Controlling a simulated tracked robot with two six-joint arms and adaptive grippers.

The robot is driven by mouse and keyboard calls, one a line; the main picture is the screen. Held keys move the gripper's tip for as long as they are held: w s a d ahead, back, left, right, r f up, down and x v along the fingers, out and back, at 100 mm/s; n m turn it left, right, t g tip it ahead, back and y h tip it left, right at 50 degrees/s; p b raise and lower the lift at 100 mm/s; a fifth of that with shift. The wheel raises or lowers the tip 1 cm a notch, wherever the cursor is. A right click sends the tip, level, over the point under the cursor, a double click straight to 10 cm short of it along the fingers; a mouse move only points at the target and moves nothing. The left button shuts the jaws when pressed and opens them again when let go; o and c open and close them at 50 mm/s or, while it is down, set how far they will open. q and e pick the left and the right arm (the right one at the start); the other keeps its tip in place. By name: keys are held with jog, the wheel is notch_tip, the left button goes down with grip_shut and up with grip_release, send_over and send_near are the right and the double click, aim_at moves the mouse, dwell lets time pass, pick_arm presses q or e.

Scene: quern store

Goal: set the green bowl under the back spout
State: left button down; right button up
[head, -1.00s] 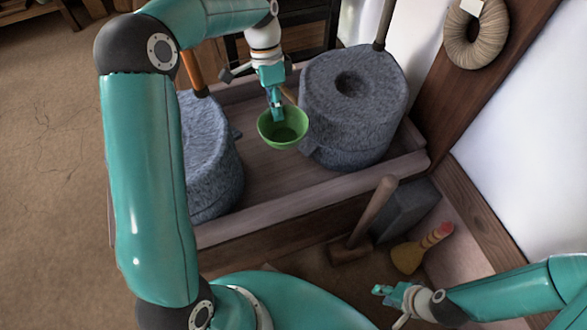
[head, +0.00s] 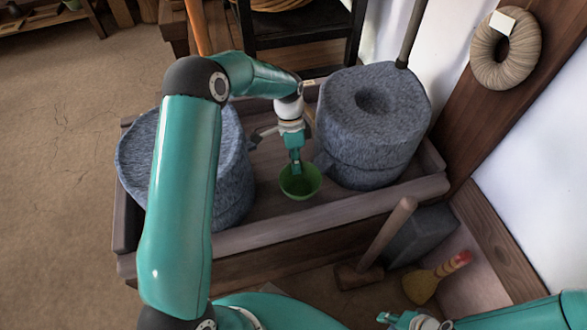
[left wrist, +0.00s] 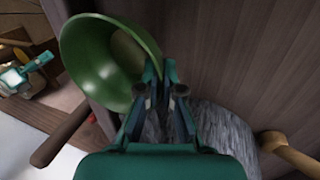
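The green bowl (head: 301,188) is upright, low over the wooden trough between two stone querns, close to the near left of the right-hand quern (head: 372,115). I cannot tell if it touches the trough floor. My left gripper (head: 296,170) is shut on its rim; the left wrist view shows the bowl (left wrist: 88,62) beside the fingers (left wrist: 160,80). The right-hand quern's spout is mostly hidden near the gripper and bowl. The other quern (head: 232,170) is partly behind my left arm. My right gripper (head: 390,319) is low at the bottom edge, away from the bowl.
The trough's front wall (head: 320,214) rises just in front of the bowl. A wooden mallet (head: 385,240), a dark grey block (head: 425,232) and a yellow brush (head: 428,284) stand before the trough. A coil (head: 503,50) hangs on the post. A dark stand is behind.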

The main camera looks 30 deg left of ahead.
pick_arm(q)
notch_tip(320, 180, down, 2)
jog(key=shift+f, duration=0.25)
jog(key=c, duration=1.3)
grip_release()
jog(key=p+v, duration=0.2)
jog(key=v, duration=1)
jog(key=shift+r, duration=0.1)
